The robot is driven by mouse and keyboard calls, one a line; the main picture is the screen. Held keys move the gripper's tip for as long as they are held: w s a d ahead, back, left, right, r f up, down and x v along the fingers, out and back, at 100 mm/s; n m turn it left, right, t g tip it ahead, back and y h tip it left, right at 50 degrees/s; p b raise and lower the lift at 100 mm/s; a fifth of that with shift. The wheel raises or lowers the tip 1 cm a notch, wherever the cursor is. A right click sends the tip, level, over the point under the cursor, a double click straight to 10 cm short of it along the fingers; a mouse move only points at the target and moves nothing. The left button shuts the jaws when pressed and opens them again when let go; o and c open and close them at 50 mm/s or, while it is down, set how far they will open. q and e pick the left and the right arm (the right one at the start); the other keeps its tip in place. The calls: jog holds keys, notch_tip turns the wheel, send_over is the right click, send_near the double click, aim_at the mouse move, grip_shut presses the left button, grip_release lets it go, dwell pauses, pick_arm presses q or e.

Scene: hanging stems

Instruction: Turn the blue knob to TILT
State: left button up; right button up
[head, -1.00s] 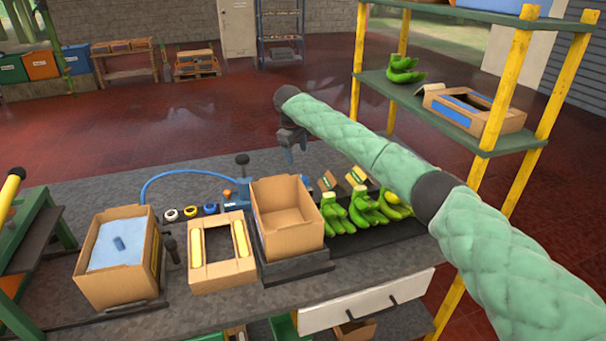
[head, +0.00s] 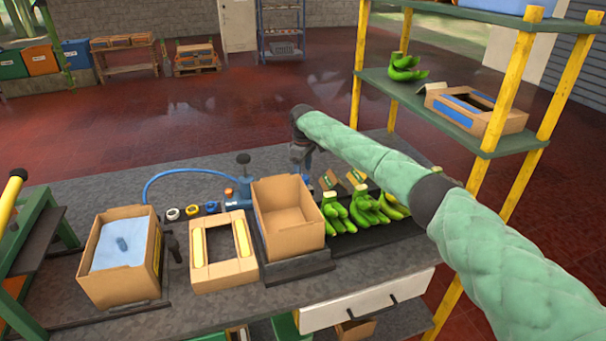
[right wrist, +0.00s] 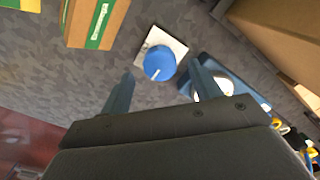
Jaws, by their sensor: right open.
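The blue knob (right wrist: 159,63) is a round dial with a short white pointer line toward its lower edge in the right wrist view. It sits on a pale square plate (right wrist: 176,46) on the grey bench; no lettering is legible on it. My right gripper (right wrist: 161,70) is open. Its two fingers are apart, one to each side of the knob in this view, and I cannot tell how far above it they are. My left gripper is not in view.
An open empty carton (head: 290,238) stands close in front of my right gripper. Green bananas (head: 340,214) and small brown cards (head: 328,180) lie to its right. A blue device (head: 237,198) with a hose stands left. A shelf with yellow posts (head: 505,85) rises at the right.

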aim_at(303, 176)
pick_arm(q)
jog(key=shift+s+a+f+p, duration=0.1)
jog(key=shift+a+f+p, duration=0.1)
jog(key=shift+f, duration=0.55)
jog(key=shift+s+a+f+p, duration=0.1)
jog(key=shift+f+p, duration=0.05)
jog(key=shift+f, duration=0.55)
pick_arm(e)
jog(key=shift+f, duration=1.55)
jog(key=c, duration=1)
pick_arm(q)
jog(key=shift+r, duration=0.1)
